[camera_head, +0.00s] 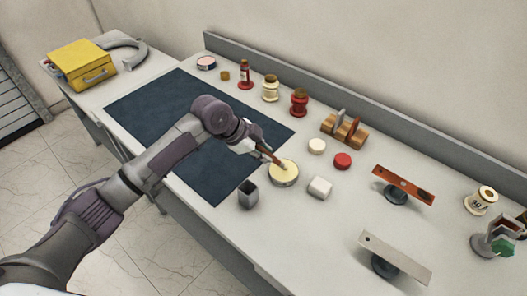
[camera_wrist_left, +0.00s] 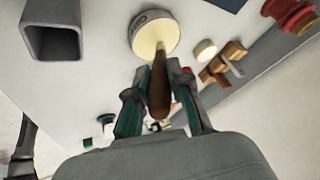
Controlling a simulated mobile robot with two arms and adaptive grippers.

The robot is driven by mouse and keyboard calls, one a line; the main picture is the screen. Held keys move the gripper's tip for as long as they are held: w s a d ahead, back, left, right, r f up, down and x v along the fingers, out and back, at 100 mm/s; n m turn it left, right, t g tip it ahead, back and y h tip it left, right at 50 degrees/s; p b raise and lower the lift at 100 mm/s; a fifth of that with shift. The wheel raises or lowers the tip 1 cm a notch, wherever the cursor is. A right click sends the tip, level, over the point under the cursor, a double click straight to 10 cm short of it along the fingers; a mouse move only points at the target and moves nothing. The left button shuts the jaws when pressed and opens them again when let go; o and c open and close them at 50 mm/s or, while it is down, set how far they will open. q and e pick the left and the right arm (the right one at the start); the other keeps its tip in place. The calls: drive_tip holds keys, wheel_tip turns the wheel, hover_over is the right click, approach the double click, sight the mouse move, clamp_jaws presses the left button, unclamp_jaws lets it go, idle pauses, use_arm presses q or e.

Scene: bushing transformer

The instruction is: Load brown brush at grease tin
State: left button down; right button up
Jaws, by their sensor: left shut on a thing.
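My left gripper (camera_wrist_left: 160,105) is shut on the brown brush (camera_wrist_left: 159,91), whose dark brown handle lies between the fingers in the left wrist view. In the head view the brush (camera_head: 269,155) slants down to the grease tin (camera_head: 284,174), a round tin with a pale yellow top. The brush tip is over the tin or at the grease; I cannot tell if it touches. The tin also shows in the left wrist view (camera_wrist_left: 142,36), in front of the fingers. The bristles are hard to make out. My right gripper is not in view.
A dark blue mat (camera_head: 150,113) lies to the left. A wooden rack (camera_head: 344,131), jars and spools stand toward the back wall. An orange bar on a stand (camera_head: 403,184) is farther right.

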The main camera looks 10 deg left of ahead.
use_arm(q)
drive_tip(key=shift+f, duration=0.1)
drive_tip(key=shift+w+r+p, duration=0.1)
drive_tip(key=shift+r+p, duration=0.8)
drive_tip(key=shift+p, duration=0.05)
wheel_tip(320, 180, up, 5)
drive_tip(key=p, duration=0.4)
drive_tip(key=shift+r+p, duration=0.2)
drive_tip(key=shift+p, duration=0.2)
drive_tip(key=shift+f, duration=0.15)
